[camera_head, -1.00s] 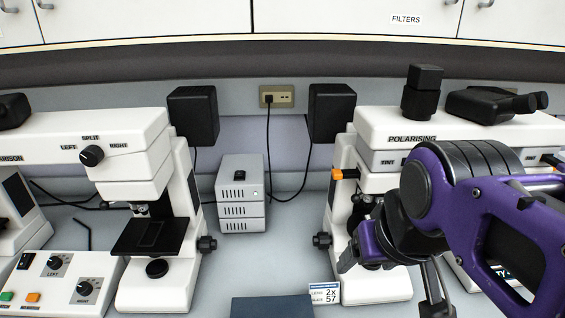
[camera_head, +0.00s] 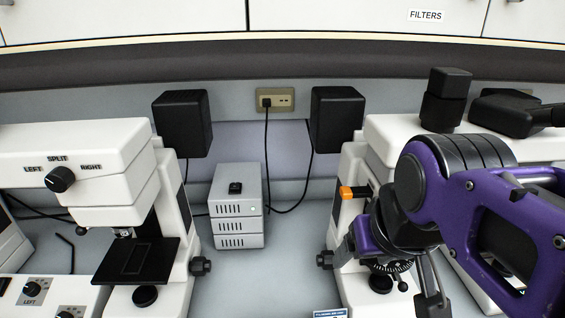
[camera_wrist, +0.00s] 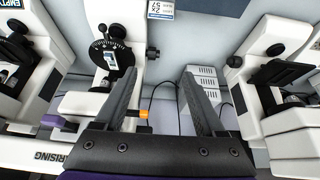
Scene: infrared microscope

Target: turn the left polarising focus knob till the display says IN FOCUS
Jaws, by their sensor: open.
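The white polarising microscope (camera_head: 385,130) stands at the right in the head view, partly behind my arm. Its left focus knob (camera_head: 325,259) is a small black knob on the left side of the stand. The knob also shows in the wrist view (camera_wrist: 152,53), just beyond the fingertips and between their lines. My gripper (camera_head: 388,282) is in front of this microscope in the head view. No focus display can be read in either view.
A comparison microscope (camera_head: 80,150) with a black stage stands at the left. A grey box (camera_head: 237,200) and two black speakers are at the back. An orange-tipped slider (camera_head: 350,192) sticks out above the knob. Bench between the microscopes is mostly clear.

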